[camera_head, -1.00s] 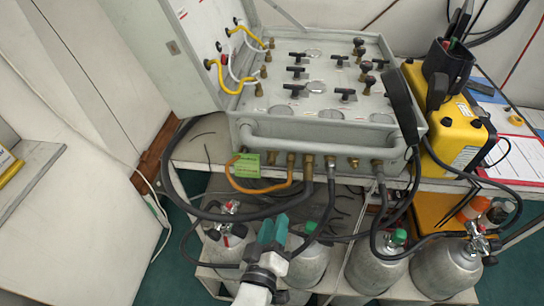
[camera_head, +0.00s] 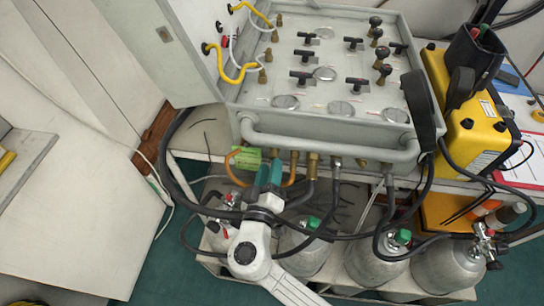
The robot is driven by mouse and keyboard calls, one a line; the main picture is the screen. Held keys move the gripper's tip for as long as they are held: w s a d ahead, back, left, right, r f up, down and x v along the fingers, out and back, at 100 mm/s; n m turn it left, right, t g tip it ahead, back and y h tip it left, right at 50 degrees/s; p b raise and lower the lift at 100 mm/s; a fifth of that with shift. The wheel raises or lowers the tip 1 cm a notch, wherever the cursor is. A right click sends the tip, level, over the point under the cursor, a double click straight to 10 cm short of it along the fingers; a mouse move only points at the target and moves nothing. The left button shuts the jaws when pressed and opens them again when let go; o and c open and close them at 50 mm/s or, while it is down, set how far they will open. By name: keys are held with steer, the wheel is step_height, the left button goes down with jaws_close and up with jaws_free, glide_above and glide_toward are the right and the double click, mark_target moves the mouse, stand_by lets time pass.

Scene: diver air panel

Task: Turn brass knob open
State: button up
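The grey air panel (camera_head: 330,70) stands open on a bench. Brass fittings show on its top left edge, such as one brass fitting (camera_head: 269,54). More brass fittings (camera_head: 313,162) sit along its front underside, with hoses on several. I cannot tell which brass part is the knob. My gripper (camera_head: 270,170), with teal fingers, is below the panel's front left, overlapping the orange hose and green tag in the picture. Its fingers look apart with a narrow gap, and nothing shows between them. Whether it touches anything is not clear. It hides part of the hoses behind.
Several gas cylinders (camera_head: 375,262) with green and red valve parts stand below the bench. Black hoses (camera_head: 340,235) loop across in front of them. A yellow case (camera_head: 468,125) stands at the right. The green floor (camera_head: 165,260) at lower left is clear.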

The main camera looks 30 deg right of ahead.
mark_target(274, 154)
steer(key=x, duration=0.3)
steer(key=shift+d, duration=0.1)
jaws_close()
stand_by(0.4)
